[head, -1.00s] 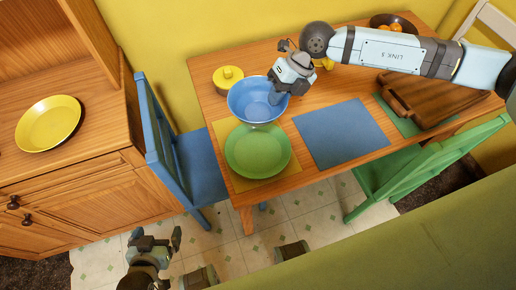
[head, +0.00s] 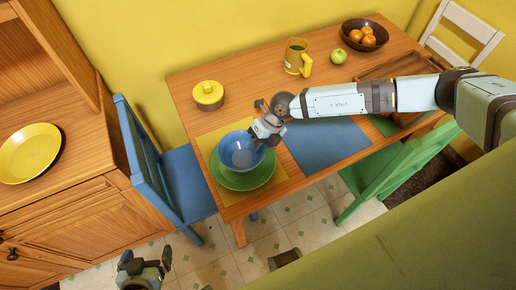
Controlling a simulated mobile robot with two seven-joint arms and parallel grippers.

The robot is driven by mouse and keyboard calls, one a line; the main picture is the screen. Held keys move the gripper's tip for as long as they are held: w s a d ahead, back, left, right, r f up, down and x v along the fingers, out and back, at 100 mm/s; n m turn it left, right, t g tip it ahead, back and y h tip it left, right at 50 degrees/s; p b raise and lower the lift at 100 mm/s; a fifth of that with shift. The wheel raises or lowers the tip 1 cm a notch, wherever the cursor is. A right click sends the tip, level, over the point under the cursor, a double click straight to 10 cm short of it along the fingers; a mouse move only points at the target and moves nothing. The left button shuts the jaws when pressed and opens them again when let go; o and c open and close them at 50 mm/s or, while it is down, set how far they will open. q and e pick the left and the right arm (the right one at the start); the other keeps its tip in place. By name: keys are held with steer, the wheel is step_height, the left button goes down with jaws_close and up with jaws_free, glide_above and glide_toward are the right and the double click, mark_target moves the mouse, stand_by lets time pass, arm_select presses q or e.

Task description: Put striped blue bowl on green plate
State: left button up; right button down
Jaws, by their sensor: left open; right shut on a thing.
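The plate lies on a yellow placemat (head: 207,147) on the wooden table. My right gripper (head: 262,143) is shut on the bowl's right rim, and its fingertips are partly hidden. My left gripper (head: 146,260) is open and empty, low at the bottom left, away from the table.
A blue placemat (head: 325,145) lies right of the plate. Blue (head: 187,182) and green (head: 385,168) chairs flank the table.

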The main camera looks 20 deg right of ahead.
step_height(320, 180, down, 3)
steer(key=shift+r, duration=0.2)
steer(key=c, duration=1.2)
jaws_free()
steer(key=shift+c, duration=0.2)
steer(key=shift+r, duration=0.1)
